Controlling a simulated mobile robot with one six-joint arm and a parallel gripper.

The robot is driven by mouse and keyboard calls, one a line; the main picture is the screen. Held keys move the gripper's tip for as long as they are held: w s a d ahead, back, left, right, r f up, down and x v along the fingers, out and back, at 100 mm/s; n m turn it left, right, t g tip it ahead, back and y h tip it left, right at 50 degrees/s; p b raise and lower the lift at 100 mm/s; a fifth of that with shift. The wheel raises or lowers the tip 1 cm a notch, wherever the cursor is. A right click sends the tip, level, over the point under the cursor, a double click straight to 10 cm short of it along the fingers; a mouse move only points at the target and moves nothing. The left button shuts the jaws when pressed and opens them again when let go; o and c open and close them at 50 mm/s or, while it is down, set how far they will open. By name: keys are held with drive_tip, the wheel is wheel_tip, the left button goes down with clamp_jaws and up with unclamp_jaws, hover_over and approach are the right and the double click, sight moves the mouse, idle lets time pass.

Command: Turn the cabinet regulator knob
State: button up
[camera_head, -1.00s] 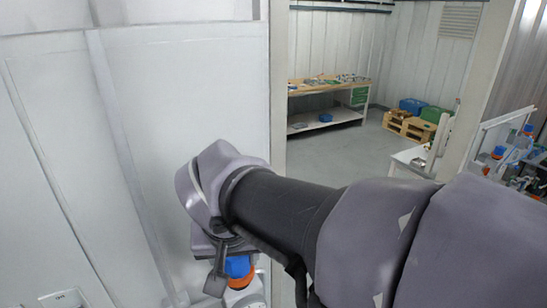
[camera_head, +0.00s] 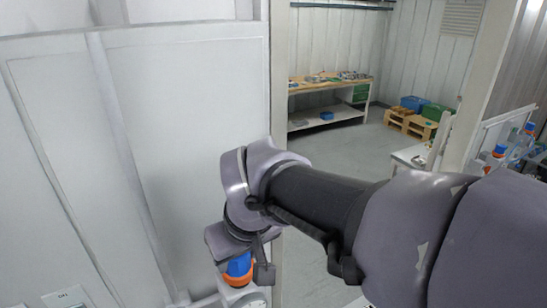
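The regulator knob (camera_head: 239,266), blue on top with an orange band below, shows low in the head view, just under my gripper. Under it is a pale regulator body with a round gauge (camera_head: 258,303), cut off by the bottom edge. My gripper (camera_head: 246,262) is at the end of my grey and black arm, which reaches in from the right. One dark finger hangs just right of the knob. The gripper's body covers the knob's upper side. The other finger is not clear, and I cannot tell whether the gripper touches the knob.
A large pale cabinet panel (camera_head: 150,150) fills the left. Behind stand a workbench (camera_head: 335,117) with a green drawer unit and wooden pallets (camera_head: 410,124) with blue and green boxes. Grey floor (camera_head: 350,160) lies open between. Bottles stand at far right.

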drive_tip(key=o, duration=0.5)
drive_tip(key=shift+c, duration=0.2)
drive_tip(key=p+v, duration=1.2)
drive_tip(key=v, duration=0.5)
drive_tip(key=shift+r, duration=0.25)
